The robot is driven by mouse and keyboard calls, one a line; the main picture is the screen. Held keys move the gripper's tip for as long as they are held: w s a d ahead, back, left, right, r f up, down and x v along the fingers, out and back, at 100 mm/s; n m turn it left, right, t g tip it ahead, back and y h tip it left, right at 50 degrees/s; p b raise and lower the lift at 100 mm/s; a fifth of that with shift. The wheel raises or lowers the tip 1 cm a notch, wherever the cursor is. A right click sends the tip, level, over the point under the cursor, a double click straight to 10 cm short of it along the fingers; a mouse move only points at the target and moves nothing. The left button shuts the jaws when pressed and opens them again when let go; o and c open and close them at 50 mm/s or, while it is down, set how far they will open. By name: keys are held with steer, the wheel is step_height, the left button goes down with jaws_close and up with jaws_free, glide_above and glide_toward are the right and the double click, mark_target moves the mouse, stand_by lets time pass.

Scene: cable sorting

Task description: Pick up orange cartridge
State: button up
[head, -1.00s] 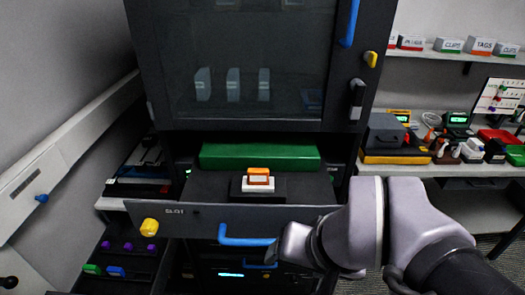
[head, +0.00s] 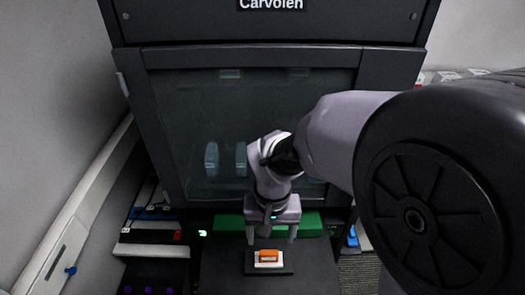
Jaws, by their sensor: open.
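The orange cartridge (head: 268,254) has an orange top and a white lower part. It sits in a dark holder (head: 287,268) in the open drawer (head: 222,275) at the bottom middle of the head view. My gripper (head: 271,239) points down with its two fingers spread, one to each side of the cartridge in the picture. It appears above or just behind the cartridge, and I cannot tell the exact depth. Nothing is between the fingers. Part of the green block (head: 228,222) behind the drawer is hidden by my gripper.
A dark cabinet with a glass door (head: 190,130) stands right behind my gripper, with pale items inside. A white wall rail (head: 95,190) runs along the left. My arm covers much of the right side.

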mark_target(269, 255)
steer(key=f, duration=0.4)
steer(key=w+f, duration=0.1)
steer(key=f, duration=0.2)
steer(key=shift+w+f+b, duration=0.1)
steer(key=shift+b, duration=0.3)
step_height(269, 255, down, 6)
steer(key=shift+w+a+r+b, duration=0.1)
steer(key=shift+r+b, duration=0.05)
steer(key=shift+b, duration=0.15)
steer(key=shift+r, duration=0.1)
steer(key=shift+s, duration=0.25)
steer(key=shift+c, duration=1.3)
steer(key=shift+w, duration=0.1)
steer(key=c, duration=1.2)
